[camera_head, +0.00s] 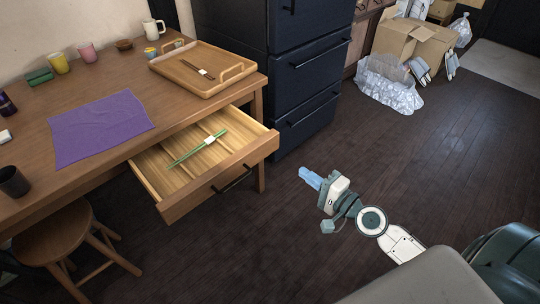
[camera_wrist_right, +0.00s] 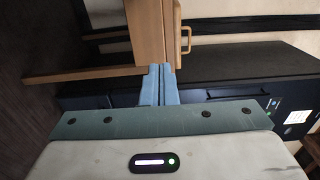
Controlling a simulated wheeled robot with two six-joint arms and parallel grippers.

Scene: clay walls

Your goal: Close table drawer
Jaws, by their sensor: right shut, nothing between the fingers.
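The table drawer (camera_head: 216,184) stands pulled out from the front of the wooden table (camera_head: 91,170). Its front panel has a dark bar handle (camera_head: 234,181). Green chopsticks with a white band (camera_head: 198,148) lie inside it. My right gripper (camera_head: 309,178) is to the right of the drawer front, apart from it in the head view. It is shut and empty, with its blue fingertips pointing toward the drawer side. In the right wrist view the shut fingers (camera_wrist_right: 159,84) show below a wooden panel (camera_wrist_right: 147,30); whether they touch it I cannot tell. My left gripper is not in view.
A dark cabinet (camera_head: 302,75) stands behind the table's right end. A wooden tray (camera_head: 202,70), a purple cloth (camera_head: 99,128) and cups sit on the tabletop. A stool (camera_head: 58,233) stands at lower left. The floor around my right arm is clear.

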